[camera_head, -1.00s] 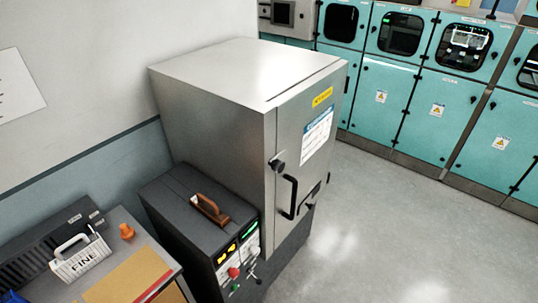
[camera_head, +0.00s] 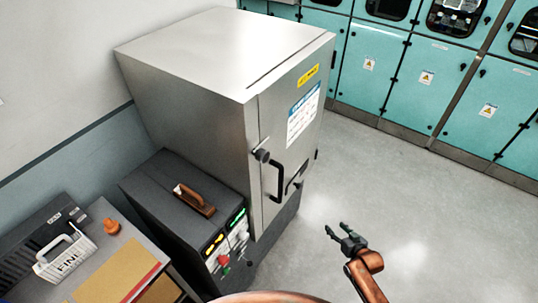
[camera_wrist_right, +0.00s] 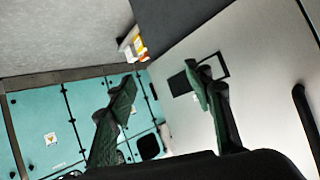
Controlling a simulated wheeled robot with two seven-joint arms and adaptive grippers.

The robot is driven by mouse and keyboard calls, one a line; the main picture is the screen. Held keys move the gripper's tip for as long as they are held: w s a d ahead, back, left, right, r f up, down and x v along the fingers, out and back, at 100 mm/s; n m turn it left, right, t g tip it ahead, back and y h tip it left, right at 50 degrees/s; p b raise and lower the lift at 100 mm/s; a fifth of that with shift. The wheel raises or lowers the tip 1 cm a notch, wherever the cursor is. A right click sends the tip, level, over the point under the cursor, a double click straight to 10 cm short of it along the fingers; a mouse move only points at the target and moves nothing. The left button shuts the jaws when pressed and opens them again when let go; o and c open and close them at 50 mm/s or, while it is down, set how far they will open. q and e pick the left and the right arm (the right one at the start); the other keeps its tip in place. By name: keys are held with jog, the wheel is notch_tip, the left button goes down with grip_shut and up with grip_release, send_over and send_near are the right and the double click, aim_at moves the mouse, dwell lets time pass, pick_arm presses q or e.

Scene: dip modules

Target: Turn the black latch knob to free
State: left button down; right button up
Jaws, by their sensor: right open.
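The black latch knob (camera_head: 262,156) sticks out of the front door of a grey metal cabinet (camera_head: 285,130), near the door's left edge. A black bar handle (camera_head: 276,182) is just below it. My right gripper (camera_head: 336,229) is open and empty, over the floor to the right of the cabinet's front and apart from the knob and handle. In the right wrist view, its two dark green fingers (camera_wrist_right: 160,82) are spread with nothing between them. The pale door face is beside them, and I cannot make out the knob there. My left gripper is not in view.
A dark power unit (camera_head: 185,215) with a brown handle stands left of the cabinet. A bench (camera_head: 95,270) holds a white basket (camera_head: 65,255) and an orange item (camera_head: 112,227). Teal cabinets (camera_head: 375,65) line the back. The floor (camera_head: 420,210) on the right is clear.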

jog(key=w+a+r+n+t+y+p, duration=0.1)
jog(key=w+a+r+y, duration=0.2)
jog(key=r, duration=0.7)
jog(key=w+a+r+n+t+y, duration=0.1)
jog(key=w+a+r, duration=0.3)
jog(key=r, duration=0.6)
jog(key=n+g+y+p, duration=0.2)
jog(key=n+g+y, duration=0.1)
jog(key=n+y, duration=0.3)
send_near(266, 158)
jog(key=w+a+f+m+y, duration=0.1)
jog(key=w, duration=0.1)
jog(key=x, duration=0.3)
jog(key=p+x, duration=0.1)
jog(key=x, duration=0.2)
jog(key=shift+s+a+r, duration=0.1)
jog(key=shift+a+r, duration=0.1)
jog(key=shift+a, duration=0.25)
jog(key=shift+w+a, duration=0.3)
jog(key=shift+a, duration=0.1)
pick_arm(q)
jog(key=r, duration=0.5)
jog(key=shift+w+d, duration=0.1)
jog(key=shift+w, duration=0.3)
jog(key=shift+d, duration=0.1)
pick_arm(e)
grip_shut()
